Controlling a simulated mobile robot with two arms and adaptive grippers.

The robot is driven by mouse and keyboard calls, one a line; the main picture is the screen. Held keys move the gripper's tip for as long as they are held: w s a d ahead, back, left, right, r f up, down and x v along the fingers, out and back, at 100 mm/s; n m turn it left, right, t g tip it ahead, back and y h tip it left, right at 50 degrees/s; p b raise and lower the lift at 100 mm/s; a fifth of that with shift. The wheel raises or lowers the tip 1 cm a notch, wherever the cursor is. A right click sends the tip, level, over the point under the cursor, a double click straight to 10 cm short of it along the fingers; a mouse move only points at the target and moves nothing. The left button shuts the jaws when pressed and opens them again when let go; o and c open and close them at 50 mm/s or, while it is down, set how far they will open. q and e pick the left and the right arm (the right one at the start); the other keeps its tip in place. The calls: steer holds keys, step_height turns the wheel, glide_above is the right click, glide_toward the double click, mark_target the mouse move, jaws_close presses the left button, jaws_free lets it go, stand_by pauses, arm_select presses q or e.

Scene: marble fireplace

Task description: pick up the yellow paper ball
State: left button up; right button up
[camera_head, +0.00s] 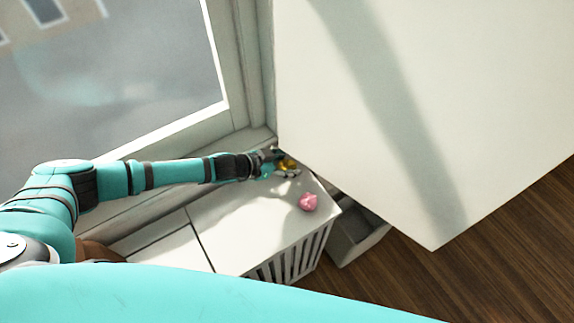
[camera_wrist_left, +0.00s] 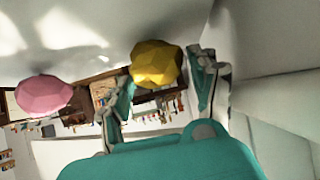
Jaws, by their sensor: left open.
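The yellow paper ball (camera_head: 286,164) lies at the far end of the white slatted cabinet top (camera_head: 236,246), near the window corner. My left gripper (camera_head: 271,161) is beside it, close in, and partly overlaps it in the head view. In the left wrist view the yellow ball (camera_wrist_left: 156,62) appears between the tips of my open left gripper (camera_wrist_left: 164,76). I cannot tell whether either finger touches it. My right gripper is not in view.
A pink paper ball (camera_head: 308,202) lies on the same top, nearer the right edge. A large white panel (camera_head: 440,110) rises close behind and right. A grey bin (camera_head: 358,236) stands beside the cabinet. The window frame (camera_head: 232,80) borders the left arm.

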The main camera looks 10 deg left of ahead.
arm_select(q)
steer(key=c, duration=0.6)
steer(key=shift+o, duration=0.2)
steer(key=shift+r, duration=0.15)
